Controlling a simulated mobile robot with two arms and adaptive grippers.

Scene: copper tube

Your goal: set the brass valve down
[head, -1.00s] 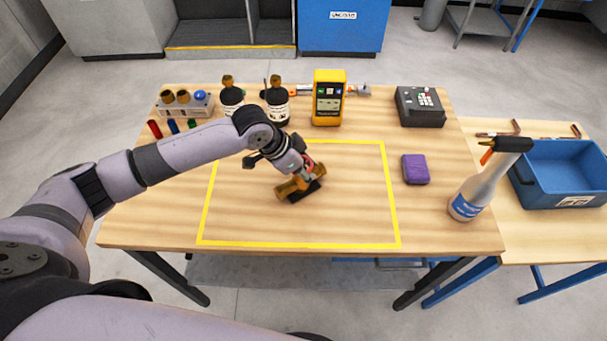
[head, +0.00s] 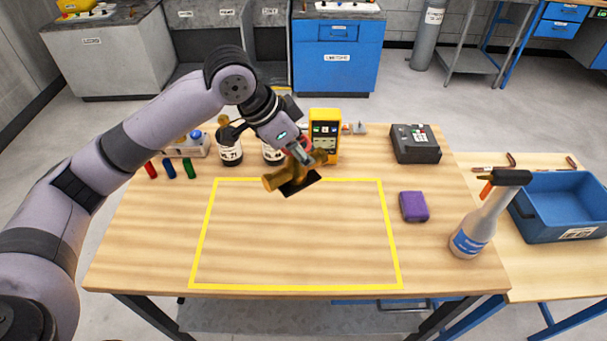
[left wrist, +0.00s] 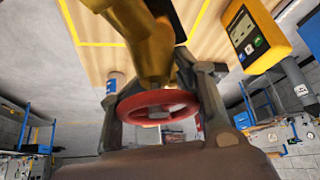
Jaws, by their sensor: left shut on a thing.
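The brass valve (head: 272,181) is in my left gripper (head: 296,166) in the head view. It is tilted and appears held above the table, over the back line of the yellow outline (head: 391,235). A dark flat patch shows just below it; I cannot tell what it is. In the left wrist view the valve's brass body (left wrist: 146,40) and red handwheel (left wrist: 160,106) show between the fingers of my left gripper (left wrist: 165,90). The gripper is shut on the valve. The exact contact is partly hidden. My right gripper is not in view.
A yellow meter (head: 325,134) and dark bottles (head: 229,148) stand close behind the valve. A black device (head: 415,145), purple block (head: 413,206) and spray bottle (head: 474,228) stand right. A blue bin (head: 562,190) is on the side table. The outlined area is bare.

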